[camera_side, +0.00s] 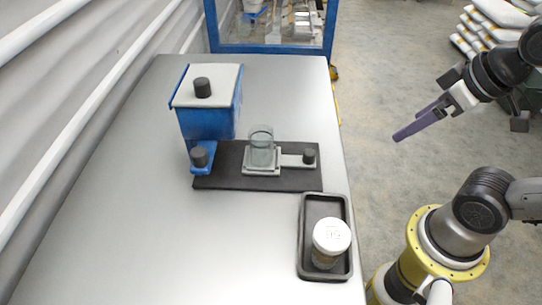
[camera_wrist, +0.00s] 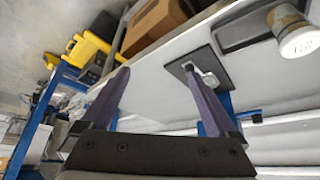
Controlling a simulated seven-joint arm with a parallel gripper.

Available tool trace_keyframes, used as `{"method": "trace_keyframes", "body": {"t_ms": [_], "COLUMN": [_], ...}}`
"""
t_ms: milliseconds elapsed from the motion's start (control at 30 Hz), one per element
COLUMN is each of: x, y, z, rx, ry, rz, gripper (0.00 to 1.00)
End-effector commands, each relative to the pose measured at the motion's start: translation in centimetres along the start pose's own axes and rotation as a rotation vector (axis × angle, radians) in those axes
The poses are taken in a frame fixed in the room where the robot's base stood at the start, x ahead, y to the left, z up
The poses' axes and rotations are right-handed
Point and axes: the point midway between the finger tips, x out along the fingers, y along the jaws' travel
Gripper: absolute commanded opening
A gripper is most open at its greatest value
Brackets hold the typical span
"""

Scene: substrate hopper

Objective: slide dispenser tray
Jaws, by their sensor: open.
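The dispenser tray (camera_side: 262,168) is a light grey sliding plate with a black knob (camera_side: 309,156) on its right-hand arm. A clear glass beaker (camera_side: 261,148) stands on it. The tray lies on a dark base plate (camera_side: 225,178) beside the blue hopper (camera_side: 208,117), which has a grey lid and black knob. My gripper (camera_side: 398,137) is off the table's right side, apart from everything, with empty jaws. In the wrist view its two purple fingers (camera_wrist: 160,92) are spread wide, and the base plate (camera_wrist: 203,66) shows beyond them, partly hidden by the right finger.
A black tray (camera_side: 308,274) at the table's front right holds a jar with a white lid (camera_side: 331,235). The left of the metal table (camera_side: 120,200) is clear. A blue-framed case (camera_side: 270,48) stands behind the table. White sacks (camera_side: 490,25) lie at the far right.

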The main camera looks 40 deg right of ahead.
Motion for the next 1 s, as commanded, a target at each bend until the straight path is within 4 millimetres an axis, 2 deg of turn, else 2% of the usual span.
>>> {"method": "trace_keyframes", "body": {"t_ms": [367, 533, 767, 867, 1000], "x": [0.0, -0.2, -2.3, -2.2, -1.3], "y": [0.0, 0.0, -0.6, -1.4, -2.9], "z": [0.0, 0.3, -4.0, -6.4, -9.9], "rx": [0.000, -0.035, -0.174, -0.245, -0.348], "ry": [0.000, -0.018, -0.093, -0.151, -0.242], "rz": [0.000, 0.000, -0.021, -0.040, -0.072], "gripper": [0.94, 0.66, 0.64, 0.64, 0.64]}}
